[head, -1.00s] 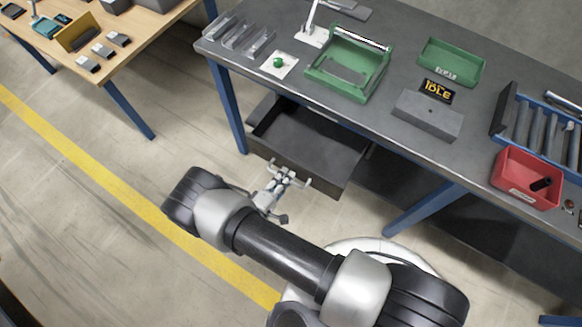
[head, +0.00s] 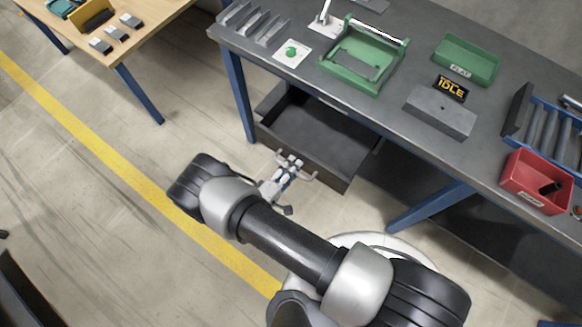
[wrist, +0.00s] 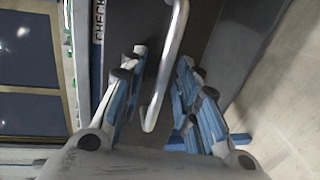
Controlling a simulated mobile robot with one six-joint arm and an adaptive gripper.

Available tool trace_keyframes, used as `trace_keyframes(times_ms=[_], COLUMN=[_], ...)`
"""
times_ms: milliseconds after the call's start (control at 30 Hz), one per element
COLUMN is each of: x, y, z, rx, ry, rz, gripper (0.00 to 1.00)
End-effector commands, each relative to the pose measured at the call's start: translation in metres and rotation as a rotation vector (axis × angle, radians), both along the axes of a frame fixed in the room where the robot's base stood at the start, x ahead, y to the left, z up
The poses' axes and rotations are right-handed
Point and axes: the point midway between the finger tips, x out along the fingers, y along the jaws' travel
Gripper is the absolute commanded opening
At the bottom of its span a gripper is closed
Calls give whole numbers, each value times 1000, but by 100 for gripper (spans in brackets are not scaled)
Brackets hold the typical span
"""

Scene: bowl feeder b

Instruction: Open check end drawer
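The drawer (head: 311,172) under the dark bench stands pulled out, and its dark tray looks empty. In the wrist view its front bears a label (wrist: 97,22) whose readable part says "CHECK". A pale bar handle (wrist: 168,65) sticks out from the front. My gripper (head: 287,166) is at the handle in the head view. In the wrist view the two fingers of my gripper (wrist: 164,78) stand apart on either side of the bar, with gaps visible. Contact at the fingertips cannot be made out.
The dark bench (head: 405,112) holds a green fixture (head: 360,72), a green tray (head: 468,60), an "IDLE" display (head: 451,88) and a red bin (head: 535,181). A blue bench leg (head: 430,205) stands right of the drawer. Open floor with a yellow line (head: 110,155) lies left.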

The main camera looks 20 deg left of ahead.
Motion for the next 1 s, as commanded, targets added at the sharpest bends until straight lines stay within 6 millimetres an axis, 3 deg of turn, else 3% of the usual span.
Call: trace_keyframes(times_ms=[167, 500, 700, 1000], x=[-10, -73, -101, -111], y=[5, 28, 38, 40], z=[2, 16, 23, 25], rx=[0, 3, 1, 0], ry=[0, 0, 0, 0], rz=[4, 7, 4, 0], gripper=[30, 30, 30, 30])
